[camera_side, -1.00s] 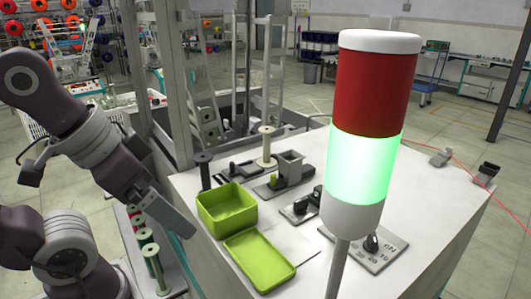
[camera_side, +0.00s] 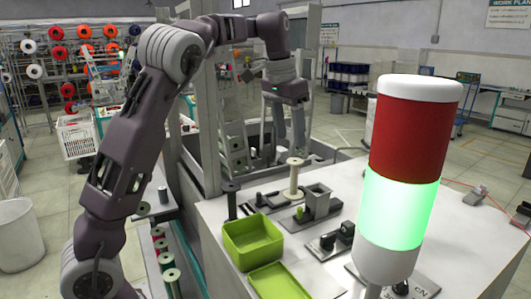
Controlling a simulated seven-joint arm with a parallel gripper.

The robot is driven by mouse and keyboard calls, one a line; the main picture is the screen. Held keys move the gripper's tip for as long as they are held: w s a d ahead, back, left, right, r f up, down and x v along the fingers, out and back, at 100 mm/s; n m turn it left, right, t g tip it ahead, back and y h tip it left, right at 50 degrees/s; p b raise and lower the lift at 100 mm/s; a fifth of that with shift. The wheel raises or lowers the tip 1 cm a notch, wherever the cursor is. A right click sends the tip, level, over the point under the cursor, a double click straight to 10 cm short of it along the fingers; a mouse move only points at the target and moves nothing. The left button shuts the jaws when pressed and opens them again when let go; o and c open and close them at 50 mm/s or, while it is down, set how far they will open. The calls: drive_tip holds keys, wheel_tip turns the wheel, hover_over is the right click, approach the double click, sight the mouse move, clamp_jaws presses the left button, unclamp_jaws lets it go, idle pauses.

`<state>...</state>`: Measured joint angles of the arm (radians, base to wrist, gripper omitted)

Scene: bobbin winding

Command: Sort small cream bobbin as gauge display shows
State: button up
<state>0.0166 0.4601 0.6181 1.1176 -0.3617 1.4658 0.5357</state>
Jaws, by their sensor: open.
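A small cream bobbin (camera_side: 294,180) stands upright on a dark fixture at the back of the white bench. An open green box (camera_side: 252,240) and a shallow green tray (camera_side: 278,283) sit at the front left of the bench.
A dark post (camera_side: 231,203) stands left of the bobbin. A black switch unit (camera_side: 337,240) and a dial plate (camera_side: 402,287) lie to the right. A metal frame rises behind the bench. Several spools stand below its left side.

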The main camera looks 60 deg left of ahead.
sight(294, 161)
drive_tip(key=shift+w+f, duration=0.2)
drive_tip(key=shift+f, duration=0.9)
drive_tip(key=shift+w+f, duration=0.25)
drive_tip(key=shift+f, duration=0.9)
drive_tip(key=shift+w+f, duration=0.2)
drive_tip(key=shift+f, duration=0.9)
drive_tip(key=shift+d, duration=0.1)
drive_tip(key=c, duration=0.8)
drive_tip(key=shift+r, duration=0.1)
drive_tip(key=shift+c, duration=0.7)
drive_tip(key=shift+r, duration=2.5)
drive_tip(key=s+d+r+m+h, duration=0.1)
drive_tip(key=s+d+r+m, duration=0.3)
drive_tip(key=s, duration=0.6)
drive_tip(key=s+d+r+m, duration=0.2)
drive_tip(key=s+d, duration=0.5)
drive_tip(key=s, duration=0.2)
drive_tip(key=shift+s+f, duration=0.25)
drive_tip(key=shift+f, duration=1.1)
drive_tip(key=shift+s+f, duration=0.2)
drive_tip(key=shift+f, duration=1.1)
